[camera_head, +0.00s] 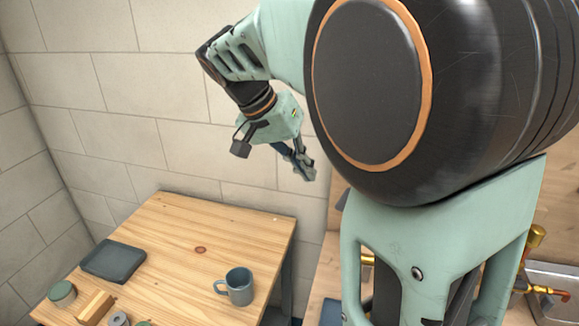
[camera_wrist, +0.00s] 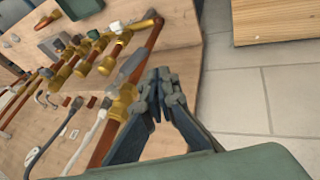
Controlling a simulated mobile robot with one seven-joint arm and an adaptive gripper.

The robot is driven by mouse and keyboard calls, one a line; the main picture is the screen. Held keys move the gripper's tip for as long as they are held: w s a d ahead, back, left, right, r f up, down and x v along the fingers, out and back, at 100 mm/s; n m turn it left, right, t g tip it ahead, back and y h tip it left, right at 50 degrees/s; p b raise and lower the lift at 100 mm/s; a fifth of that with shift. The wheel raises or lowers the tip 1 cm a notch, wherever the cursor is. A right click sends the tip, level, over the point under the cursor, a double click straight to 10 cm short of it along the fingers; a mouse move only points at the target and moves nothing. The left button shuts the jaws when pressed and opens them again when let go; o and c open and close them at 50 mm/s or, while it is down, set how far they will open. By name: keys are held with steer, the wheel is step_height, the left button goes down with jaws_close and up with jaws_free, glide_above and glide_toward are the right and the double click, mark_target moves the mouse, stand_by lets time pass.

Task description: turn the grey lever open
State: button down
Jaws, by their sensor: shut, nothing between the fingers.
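My gripper (camera_wrist: 158,92) is shut and empty in the wrist view, with its fingertips in front of the copper and brass pipework. In the head view my gripper (camera_head: 305,172) hangs in the air before the block wall, above and right of the wooden table. The wrist view shows a grey bar (camera_wrist: 129,66) beside the upright copper pipe, just left of the fingertips. It looks like a lever, but I cannot tell for sure. A light grey handle (camera_wrist: 112,28) sits farther along the brass fittings. No contact with the gripper is clear.
The pipes are on a wooden board (camera_wrist: 185,52). In the head view, a wooden table (camera_head: 190,225) bears a blue mug (camera_head: 238,287) and a dark tray (camera_head: 113,260). My arm hides most of the pipework there.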

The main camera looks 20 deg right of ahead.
mark_target(340, 199)
steer(key=s+d+f, duration=0.1)
steer(key=d+f, duration=0.4)
steer(key=shift+s, duration=0.35)
steer(key=shift+s+d+f+g+h+b, duration=0.2)
steer(key=shift+f+g+h+b, duration=0.2)
steer(key=shift+f+h, duration=0.15)
steer(key=shift+s+d+f+n+g+h+b, duration=0.1)
steer(key=shift+d+f+n+g+h+b, duration=0.25)
steer(key=shift+f+h+b, duration=0.3)
steer(key=shift+s+d+r+b, duration=0.2)
steer(key=shift+s+d+b, duration=0.05)
steer(key=shift+b, duration=0.1)
steer(key=v, duration=1.2)
